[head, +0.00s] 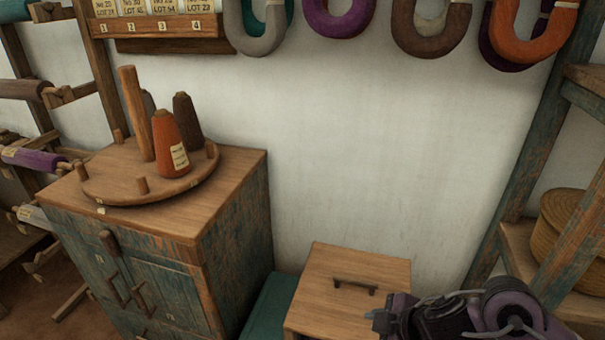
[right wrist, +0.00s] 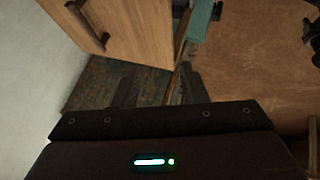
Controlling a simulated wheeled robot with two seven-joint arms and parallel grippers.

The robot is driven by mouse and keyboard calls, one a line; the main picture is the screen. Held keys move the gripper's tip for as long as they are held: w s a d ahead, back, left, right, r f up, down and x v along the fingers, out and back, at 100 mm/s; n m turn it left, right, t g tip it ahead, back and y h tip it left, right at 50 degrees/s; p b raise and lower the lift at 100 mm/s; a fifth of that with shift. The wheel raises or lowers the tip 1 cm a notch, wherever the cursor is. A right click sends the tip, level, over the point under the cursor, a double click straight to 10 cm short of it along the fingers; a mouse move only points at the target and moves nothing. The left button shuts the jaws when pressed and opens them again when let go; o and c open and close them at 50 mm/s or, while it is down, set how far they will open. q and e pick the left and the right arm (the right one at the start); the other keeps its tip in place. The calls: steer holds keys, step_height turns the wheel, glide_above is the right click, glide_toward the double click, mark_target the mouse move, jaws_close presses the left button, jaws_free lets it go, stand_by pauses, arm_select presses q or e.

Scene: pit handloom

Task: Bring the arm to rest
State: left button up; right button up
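My right arm comes in at the bottom right of the head view, with its gripper (head: 382,320) low beside the right front of a wooden lidded box. In the right wrist view the two dark fingers (right wrist: 157,90) stand apart, and I see nothing held between them. My left gripper is not in the head view.
The wooden box lid (head: 345,280) with a dark handle lies close to my right gripper. A cabinet (head: 235,270) at left carries a round peg board (head: 120,185) with thread cones. A rack (head: 530,200) stands at right. Yarn hanks (head: 430,40) hang on the wall.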

steer(key=a+r+m+t, duration=0.2)
steer(key=a, duration=0.3)
steer(key=s+d+f+m+g+h, duration=0.45)
steer(key=s+d+f+m, duration=0.25)
steer(key=s+d+m, duration=0.45)
step_height(320, 180, down, 25)
steer(key=s+p, duration=0.2)
steer(key=p, duration=0.1)
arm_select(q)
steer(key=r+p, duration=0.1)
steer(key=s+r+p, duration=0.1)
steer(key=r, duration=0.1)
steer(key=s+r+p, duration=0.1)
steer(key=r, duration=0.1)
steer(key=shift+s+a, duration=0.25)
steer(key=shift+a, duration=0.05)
arm_select(e)
steer(key=s+d+f+g, duration=0.2)
steer(key=s+d+f, duration=0.1)
steer(key=s+f, duration=1.4)
steer(key=s, duration=0.2)
steer(key=shift+s+d, duration=0.15)
steer(key=shift+s, duration=0.25)
